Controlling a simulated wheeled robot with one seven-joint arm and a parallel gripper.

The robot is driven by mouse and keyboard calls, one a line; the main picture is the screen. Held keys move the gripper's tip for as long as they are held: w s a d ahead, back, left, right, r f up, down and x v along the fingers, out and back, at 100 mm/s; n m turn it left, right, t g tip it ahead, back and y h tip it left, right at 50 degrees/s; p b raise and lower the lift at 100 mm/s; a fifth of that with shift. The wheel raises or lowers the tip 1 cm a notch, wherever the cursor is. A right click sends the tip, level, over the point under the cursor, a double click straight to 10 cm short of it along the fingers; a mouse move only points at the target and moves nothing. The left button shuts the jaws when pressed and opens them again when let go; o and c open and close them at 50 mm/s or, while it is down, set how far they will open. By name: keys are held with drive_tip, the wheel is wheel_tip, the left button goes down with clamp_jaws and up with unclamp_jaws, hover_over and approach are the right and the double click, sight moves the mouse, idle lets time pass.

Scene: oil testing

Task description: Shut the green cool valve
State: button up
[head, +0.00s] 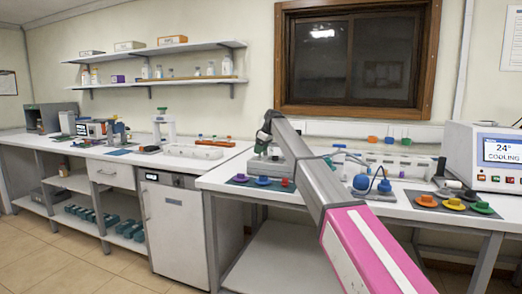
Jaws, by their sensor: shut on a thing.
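My arm reaches from the lower right to the back of the right-hand bench. My gripper (262,147) is at its far end, small and dark, above a grey metal block (268,165). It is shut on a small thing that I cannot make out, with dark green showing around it. A green knob (483,208) sits at the bench's right end. I cannot tell which green part is the cool valve.
A white unit (485,157) with a screen reading 24° COOLING stands at the right. Orange and yellow knobs (453,204) sit in front of it. Coloured knobs (263,181) lie on a dark mat below my gripper.

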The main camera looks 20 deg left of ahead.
drive_tip(key=m+t, duration=0.1)
drive_tip(key=m, duration=0.3)
drive_tip(key=shift+s+a+t+h, duration=0.1)
drive_tip(key=shift+s+t+h, duration=0.1)
drive_tip(key=shift+t+h, duration=0.15)
drive_tip(key=m+t+h, duration=0.1)
drive_tip(key=m, duration=0.4)
drive_tip(key=shift+a, duration=0.1)
drive_tip(key=m, duration=0.1)
drive_tip(key=m+t+h, duration=0.1)
drive_tip(key=m, duration=0.1)
drive_tip(key=shift+s+a+h, duration=0.1)
drive_tip(key=shift+h, duration=0.15)
drive_tip(key=shift+a+m+h, duration=0.1)
drive_tip(key=shift+m+h, duration=0.6)
drive_tip(key=shift+m, duration=1.8)
drive_tip(key=o, duration=0.9)
drive_tip(key=shift+r, duration=0.1)
